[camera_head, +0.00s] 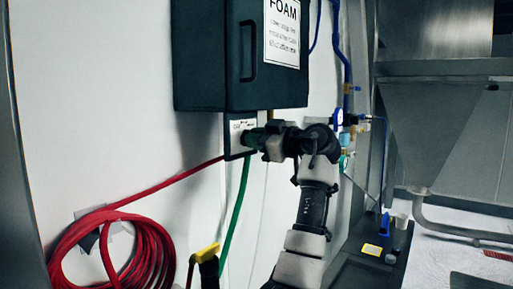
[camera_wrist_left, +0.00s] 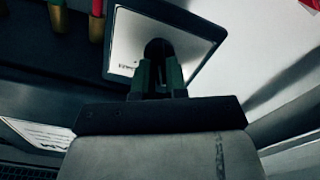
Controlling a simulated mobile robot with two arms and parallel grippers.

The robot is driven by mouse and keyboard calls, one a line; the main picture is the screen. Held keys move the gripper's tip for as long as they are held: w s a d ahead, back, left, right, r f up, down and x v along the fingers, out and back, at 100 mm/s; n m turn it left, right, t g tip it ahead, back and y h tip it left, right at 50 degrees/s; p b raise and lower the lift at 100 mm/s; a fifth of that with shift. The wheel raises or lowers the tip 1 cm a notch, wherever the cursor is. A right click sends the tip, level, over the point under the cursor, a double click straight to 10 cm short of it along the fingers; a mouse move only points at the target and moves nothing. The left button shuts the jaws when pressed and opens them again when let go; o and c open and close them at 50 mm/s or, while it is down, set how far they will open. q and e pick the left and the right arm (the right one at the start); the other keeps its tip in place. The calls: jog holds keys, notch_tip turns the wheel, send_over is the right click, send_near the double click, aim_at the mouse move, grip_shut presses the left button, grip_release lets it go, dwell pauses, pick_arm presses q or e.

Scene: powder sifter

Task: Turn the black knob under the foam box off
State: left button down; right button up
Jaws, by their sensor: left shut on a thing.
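The dark foam box (camera_head: 205,60) hangs on the white wall with a FOAM label on its front. Under it is a small panel (camera_head: 240,127) with a light plate, also in the left wrist view (camera_wrist_left: 125,45). The black knob (camera_wrist_left: 157,50) sits on that plate, partly hidden by my fingers. My left gripper (camera_head: 252,138) reaches in at the panel from the right. In the left wrist view its two fingers (camera_wrist_left: 159,75) are shut on the knob. My right gripper is not seen.
A coiled red hose (camera_head: 115,250) hangs at lower left, and a green hose (camera_head: 236,205) runs down from the panel. A yellow-topped handle (camera_head: 207,253) stands below. Blue pipes (camera_head: 345,60) and a steel hopper (camera_head: 430,120) are at right.

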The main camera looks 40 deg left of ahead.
pick_arm(q)
jog(key=shift+s+f+n+b, duration=0.15)
jog(key=shift+n+b, duration=0.55)
jog(key=shift+n, duration=1)
jog(key=c, duration=1.2)
grip_release()
jog(key=shift+o, duration=0.2)
jog(key=shift+d, duration=0.1)
jog(key=w+d+b, duration=0.1)
jog(key=d+b, duration=0.1)
jog(key=d, duration=0.8)
jog(key=shift+w+d, duration=0.15)
jog(key=shift+d, duration=0.15)
